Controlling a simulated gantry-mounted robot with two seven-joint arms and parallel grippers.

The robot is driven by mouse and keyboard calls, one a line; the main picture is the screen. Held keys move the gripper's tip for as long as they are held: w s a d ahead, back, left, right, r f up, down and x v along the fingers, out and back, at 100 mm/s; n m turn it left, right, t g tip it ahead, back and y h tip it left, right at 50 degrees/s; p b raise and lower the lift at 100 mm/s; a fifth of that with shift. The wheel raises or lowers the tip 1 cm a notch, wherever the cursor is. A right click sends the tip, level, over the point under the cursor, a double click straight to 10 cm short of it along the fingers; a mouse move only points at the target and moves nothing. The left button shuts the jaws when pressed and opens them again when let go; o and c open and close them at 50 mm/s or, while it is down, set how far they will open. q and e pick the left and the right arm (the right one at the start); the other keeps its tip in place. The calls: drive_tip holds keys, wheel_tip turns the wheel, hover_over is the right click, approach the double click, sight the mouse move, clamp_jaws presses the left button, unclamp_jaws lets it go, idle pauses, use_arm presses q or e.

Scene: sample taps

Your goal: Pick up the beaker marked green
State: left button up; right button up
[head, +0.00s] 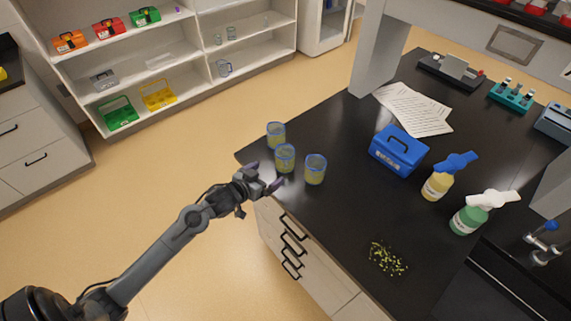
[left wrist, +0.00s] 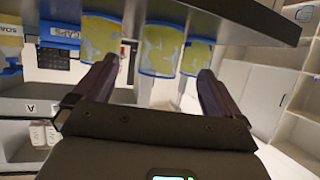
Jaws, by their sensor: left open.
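Three clear beakers with blue rims and yellowish contents stand upright near the counter's left corner: a back one (head: 276,135), a middle one (head: 285,158) and a right one (head: 315,170). I cannot make out a green mark on any of them. My left gripper (head: 264,176) is open and empty at the counter edge, close to the middle beaker. In the left wrist view, where the scene is upside down, the middle beaker (left wrist: 160,50) shows ahead between the open fingers (left wrist: 157,72). The right beaker (left wrist: 100,42) and back beaker (left wrist: 197,57) flank it. My right gripper is not in view.
A blue toolbox (head: 399,150), papers (head: 413,109), a yellow bottle (head: 437,186) and a green bottle (head: 468,219) stand right of the beakers. Green-yellow bits (head: 388,259) lie near the front. Shelves (head: 185,52) stand behind; the dark counter (head: 330,215) is clear in front of the beakers.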

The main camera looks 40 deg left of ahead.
sight(280, 164)
use_arm(q)
drive_tip(key=shift+w+a+f, duration=0.1)
drive_tip(key=shift+w, duration=0.4)
drive_tip(key=x, duration=0.4)
drive_tip(key=shift+w+b, duration=0.3)
drive_tip(key=shift+b, duration=0.1)
drive_tip(key=shift+r+b+x, duration=0.1)
drive_tip(key=shift+b+x, duration=0.1)
drive_tip(key=shift+x, duration=1.3)
drive_tip(key=shift+r+b+x, duration=0.15)
drive_tip(key=shift+b+x, duration=0.05)
drive_tip(key=shift+x, duration=1.3)
drive_tip(key=shift+w+a, duration=0.1)
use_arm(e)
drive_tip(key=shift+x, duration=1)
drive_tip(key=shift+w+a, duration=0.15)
